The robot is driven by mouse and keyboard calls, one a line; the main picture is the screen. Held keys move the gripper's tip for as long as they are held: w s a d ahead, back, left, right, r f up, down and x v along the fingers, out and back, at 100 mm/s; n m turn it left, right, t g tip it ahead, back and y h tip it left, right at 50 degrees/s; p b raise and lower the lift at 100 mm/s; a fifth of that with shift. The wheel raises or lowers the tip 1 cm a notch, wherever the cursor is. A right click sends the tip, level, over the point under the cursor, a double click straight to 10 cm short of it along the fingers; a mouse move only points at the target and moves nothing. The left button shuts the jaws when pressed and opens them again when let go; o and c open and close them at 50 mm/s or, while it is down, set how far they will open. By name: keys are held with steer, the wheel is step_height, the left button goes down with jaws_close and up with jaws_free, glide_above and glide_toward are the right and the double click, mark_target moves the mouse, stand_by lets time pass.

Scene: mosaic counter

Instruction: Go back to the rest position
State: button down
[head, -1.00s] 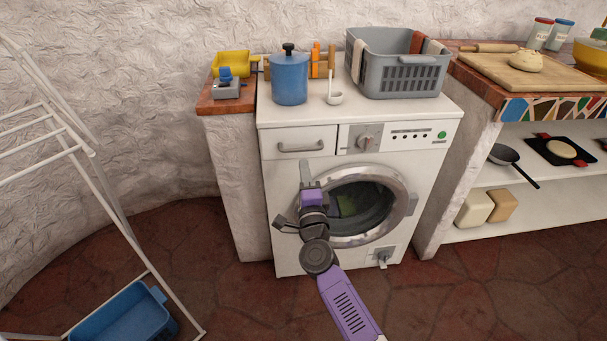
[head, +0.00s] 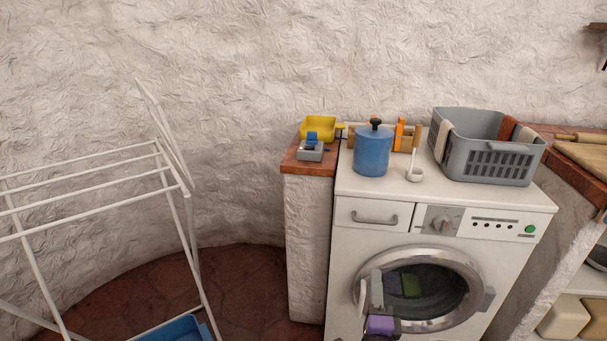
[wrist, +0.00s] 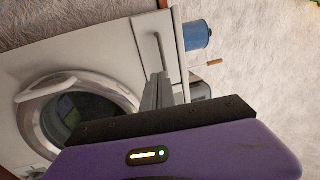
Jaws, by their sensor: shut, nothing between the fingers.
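My gripper (head: 377,285) is in front of the washing machine (head: 344,262), at the left side of its round door. It is shut and empty. In the wrist view my gripper (wrist: 157,92) points toward the machine's front, beside the drawer handle. I cannot tell whether it touches the machine. The round door (head: 398,257) looks closed, with something green behind the glass. Most of my arm is below the head view's lower edge.
On the machine stand a blue pot (head: 373,152), a white ladle (head: 414,174) and a grey basket (head: 492,165) with cloths. A white drying rack (head: 95,205) stands at the left, with a blue tub (head: 180,330) below. Floor between rack and machine is clear.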

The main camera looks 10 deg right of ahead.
steer(key=s+a+r+n+g+y, duration=0.15)
steer(key=s+n, duration=0.55)
steer(key=s, duration=0.8)
steer(key=s+a+n+g+y, duration=0.15)
steer(key=s+n, duration=0.55)
steer(key=s, duration=0.7)
steer(key=s+a+r+n+g+y, duration=0.1)
steer(key=s+n+y, duration=0.2)
steer(key=s+n, duration=0.8)
steer(key=s+r+m+p, duration=0.3)
steer(key=r+p, duration=1)
steer(key=shift+s+r+m, duration=0.35)
steer(key=shift+r+m, duration=0.05)
steer(key=shift+d, duration=0.25)
